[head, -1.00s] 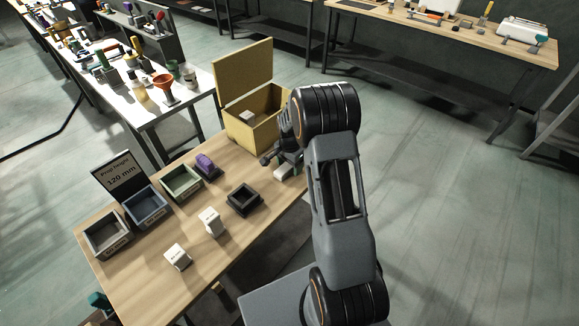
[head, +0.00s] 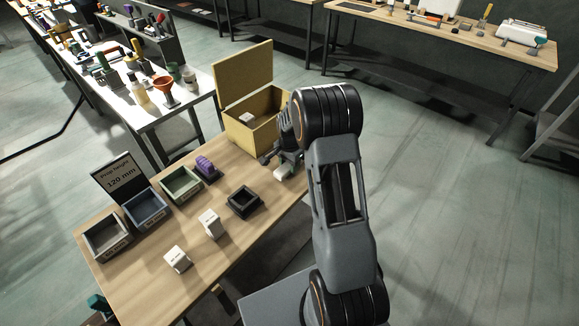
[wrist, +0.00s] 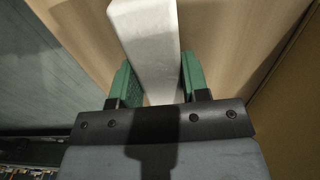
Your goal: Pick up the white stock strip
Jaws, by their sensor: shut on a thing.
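The white stock strip (wrist: 150,45) is a pale, long block between the two green-padded fingers of my gripper (wrist: 156,82) in the wrist view. In the head view, my gripper (head: 281,165) is low over the right end of the wooden table, beside the open box. A small pale part of the strip (head: 284,173) shows under the gripper. Whether the strip touches the table is hard to tell.
A yellow-brown open box (head: 252,135) with a raised lid stands just behind my gripper. A black square tray (head: 243,201), two white blocks, a purple item (head: 206,168) and three labelled bins stand to the left. A sign (head: 118,178) reads "Prop height 120 mm".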

